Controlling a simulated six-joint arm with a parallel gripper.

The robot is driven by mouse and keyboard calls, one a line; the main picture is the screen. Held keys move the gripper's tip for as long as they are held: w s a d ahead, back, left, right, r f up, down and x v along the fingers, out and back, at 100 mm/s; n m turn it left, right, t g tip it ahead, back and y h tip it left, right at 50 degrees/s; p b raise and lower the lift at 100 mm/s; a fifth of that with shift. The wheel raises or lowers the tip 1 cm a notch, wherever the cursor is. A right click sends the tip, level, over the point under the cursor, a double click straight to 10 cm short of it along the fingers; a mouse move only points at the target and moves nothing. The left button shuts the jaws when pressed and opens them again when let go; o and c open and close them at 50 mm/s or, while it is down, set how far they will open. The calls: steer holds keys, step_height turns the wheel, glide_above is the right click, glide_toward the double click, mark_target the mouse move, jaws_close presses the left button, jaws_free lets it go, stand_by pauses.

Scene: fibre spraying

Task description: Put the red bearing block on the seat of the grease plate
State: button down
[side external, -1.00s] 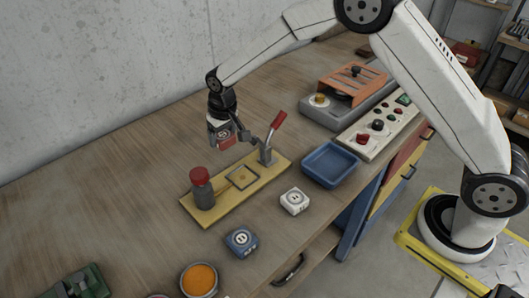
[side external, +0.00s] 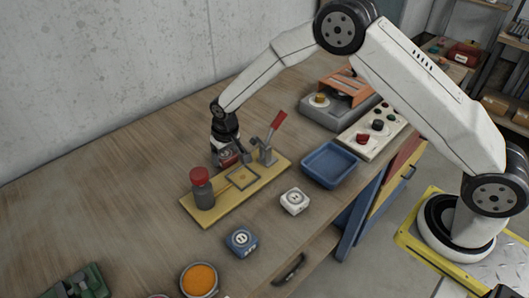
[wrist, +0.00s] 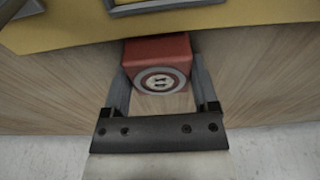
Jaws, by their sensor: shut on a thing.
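The red bearing block (wrist: 157,62), with a round pale face, sits between the two fingers of my gripper (wrist: 160,80) in the wrist view. My gripper is shut on it. In the side view my gripper (side external: 228,158) is low at the far side of the yellow grease plate (side external: 219,206), and the block is partly hidden there. The seat is a square dark frame (side external: 231,181) on the plate. The block is beside the plate, not over the seat. In the wrist view the plate's edge (wrist: 75,30) lies just beyond the block.
A red-capped bottle (side external: 202,190) and a red-handled clamp (side external: 268,150) stand on the plate, either side of the seat. A white block (side external: 295,201), a blue block (side external: 242,241) and a blue tray (side external: 330,165) are on the near side.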

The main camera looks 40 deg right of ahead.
mark_target(230, 157)
steer(key=shift+f, duration=0.1)
jaws_free()
step_height(230, 157, up, 12)
steer(key=s, duration=0.1)
steer(key=shift+s, duration=0.4)
stand_by(0.6)
steer(key=shift+s, duration=0.1)
stand_by(0.4)
steer(key=s+d, duration=0.5)
steer(key=s, duration=0.7)
steer(key=s+d, duration=0.6)
steer(key=s, duration=0.6)
steer(key=shift+r+t, duration=0.2)
steer(key=shift+t, duration=0.2)
